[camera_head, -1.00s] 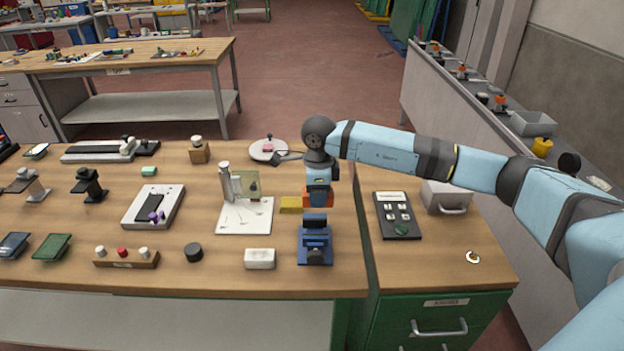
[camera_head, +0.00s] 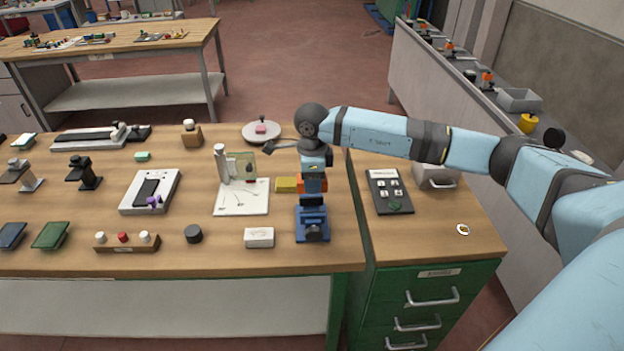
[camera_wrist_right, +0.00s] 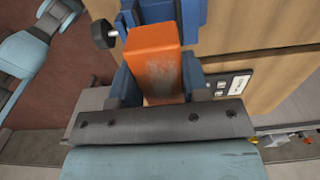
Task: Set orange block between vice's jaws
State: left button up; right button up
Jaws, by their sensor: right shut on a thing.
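The orange block (camera_wrist_right: 156,62) is between the fingers of my right gripper (camera_wrist_right: 158,88), which is shut on it. In the head view the block (camera_head: 318,184) shows just below the gripper (camera_head: 314,174), partly covered. The blue vice (camera_head: 312,226) stands near the front edge of the wooden bench, just in front of the block. In the right wrist view the block's far end overlaps the blue vice (camera_wrist_right: 194,14); I cannot tell whether they touch. The space between the jaws is not clearly visible. My left gripper is out of view.
A yellow block (camera_head: 287,185) lies just left of the gripper. A dark panel (camera_head: 390,191) lies on the green cabinet's top to the right.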

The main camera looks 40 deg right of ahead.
aim_at(312, 198)
jog(key=shift+f+b, duration=1.7)
jog(key=shift+f, duration=0.8)
jog(key=shift+b, duration=0.45)
jog(key=shift+f+b, duration=0.7)
jog(key=shift+f, duration=0.15)
jog(key=o, duration=1)
jog(key=shift+r, duration=0.1)
notch_tip(312, 198, up, 13)
jog(key=shift+f+b, duration=0.15)
jog(key=shift+b, duration=0.4)
jog(key=shift+r, duration=0.5)
